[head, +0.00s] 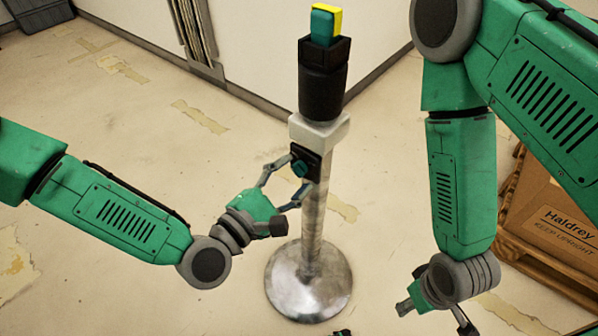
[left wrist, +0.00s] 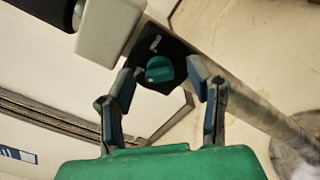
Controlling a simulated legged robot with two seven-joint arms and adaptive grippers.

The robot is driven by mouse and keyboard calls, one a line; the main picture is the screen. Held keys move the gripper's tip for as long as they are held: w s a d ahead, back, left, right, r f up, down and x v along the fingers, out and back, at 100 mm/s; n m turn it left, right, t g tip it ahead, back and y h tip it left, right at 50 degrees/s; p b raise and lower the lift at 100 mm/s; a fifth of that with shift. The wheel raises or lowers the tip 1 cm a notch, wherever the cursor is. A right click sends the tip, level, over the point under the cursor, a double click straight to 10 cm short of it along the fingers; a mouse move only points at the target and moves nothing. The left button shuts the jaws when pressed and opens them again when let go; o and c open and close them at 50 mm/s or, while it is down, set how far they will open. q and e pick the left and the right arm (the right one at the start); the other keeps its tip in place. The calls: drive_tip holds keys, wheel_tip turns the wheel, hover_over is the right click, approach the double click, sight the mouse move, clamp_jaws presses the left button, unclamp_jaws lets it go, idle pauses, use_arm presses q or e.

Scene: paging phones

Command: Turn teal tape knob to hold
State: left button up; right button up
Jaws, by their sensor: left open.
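The teal knob (head: 300,168) sits on a small black plate (head: 311,160) on the side of a metal post (head: 314,215). In the left wrist view the knob (left wrist: 160,69) shows between the fingers, with a small light mark on the plate above it. My left gripper (head: 286,182) is open, its two fingers on either side of the knob. In the left wrist view the fingers of the gripper (left wrist: 164,82) look apart from the knob. My right gripper (head: 432,318) hangs low at the right, away from the post, its fingertips partly cut off by the frame edge.
The post stands on a round metal base (head: 308,285). Its top carries a white block (head: 320,128), a black holder (head: 323,80) and a teal and yellow piece (head: 325,24). A cardboard box (head: 555,220) on a wooden pallet is at the right. Floor left of the post is clear.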

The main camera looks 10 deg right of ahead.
use_arm(q)
drive_tip(key=shift+x, duration=1.05)
clamp_jaws()
